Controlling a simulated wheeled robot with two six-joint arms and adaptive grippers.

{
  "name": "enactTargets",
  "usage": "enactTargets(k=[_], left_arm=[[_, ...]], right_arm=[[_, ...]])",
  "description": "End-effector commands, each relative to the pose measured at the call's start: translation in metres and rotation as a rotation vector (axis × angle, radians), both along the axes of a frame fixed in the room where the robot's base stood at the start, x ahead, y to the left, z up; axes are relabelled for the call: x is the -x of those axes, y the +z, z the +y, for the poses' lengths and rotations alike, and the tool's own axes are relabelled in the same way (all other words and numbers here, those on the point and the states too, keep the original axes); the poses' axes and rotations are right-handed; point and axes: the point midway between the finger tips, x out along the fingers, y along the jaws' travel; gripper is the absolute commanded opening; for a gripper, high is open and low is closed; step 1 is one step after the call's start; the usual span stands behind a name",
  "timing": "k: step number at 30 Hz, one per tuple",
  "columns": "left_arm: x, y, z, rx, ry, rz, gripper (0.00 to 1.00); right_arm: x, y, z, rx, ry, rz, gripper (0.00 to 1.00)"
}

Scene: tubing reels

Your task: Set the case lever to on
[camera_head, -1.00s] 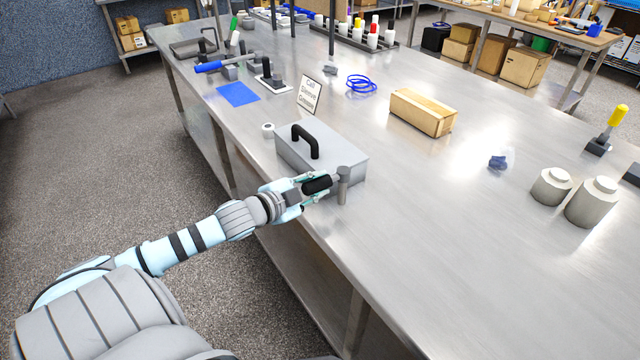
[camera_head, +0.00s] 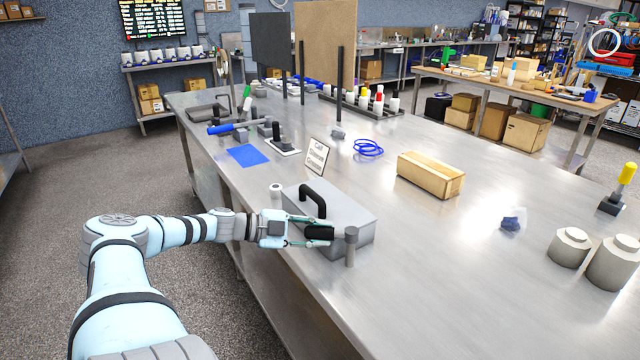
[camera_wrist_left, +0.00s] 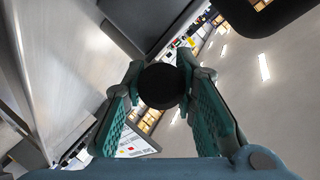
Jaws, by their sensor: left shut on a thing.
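The grey metal case (camera_head: 350,212) stands near the left edge of the steel bench, with a black carrying handle (camera_head: 313,199) on its lid. At its near right corner is an upright grey post (camera_head: 351,248). The lever's black grip (camera_head: 319,232) sticks out leftward beside the case, close to the post top. My left gripper (camera_head: 312,232) is shut on this grip, coming from the left. In the left wrist view the grip's dark round end (camera_wrist_left: 162,86) sits between the two green fingers. The on and off marks cannot be read. My right gripper is out of view.
A small sign (camera_head: 316,156) and a white round piece (camera_head: 276,190) stand by the case. A cardboard box (camera_head: 431,175), blue tubing coil (camera_head: 368,147) and grey weights (camera_head: 569,248) are farther right.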

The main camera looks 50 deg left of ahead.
Motion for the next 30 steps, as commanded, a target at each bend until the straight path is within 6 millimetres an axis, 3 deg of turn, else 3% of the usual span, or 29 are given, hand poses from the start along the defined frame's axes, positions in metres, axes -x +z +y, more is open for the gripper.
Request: enactTargets(k=[14,15,18,30], left_arm=[[0.0007,-0.0007,-0.0009,0.0,-0.023,0.007,0.0],[0.0007,-0.0008,-0.0009,0.0,-0.023,0.007,0.3],[0.0006,-0.0007,-0.0008,0.0,-0.022,0.006,0.46],[0.0001,0.0001,-0.0004,0.0,-0.021,0.004,0.46]], right_arm=[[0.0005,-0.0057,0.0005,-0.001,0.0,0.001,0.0],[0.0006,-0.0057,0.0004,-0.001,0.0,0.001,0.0],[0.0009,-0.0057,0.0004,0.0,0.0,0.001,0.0],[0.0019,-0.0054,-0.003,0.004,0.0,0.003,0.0]])
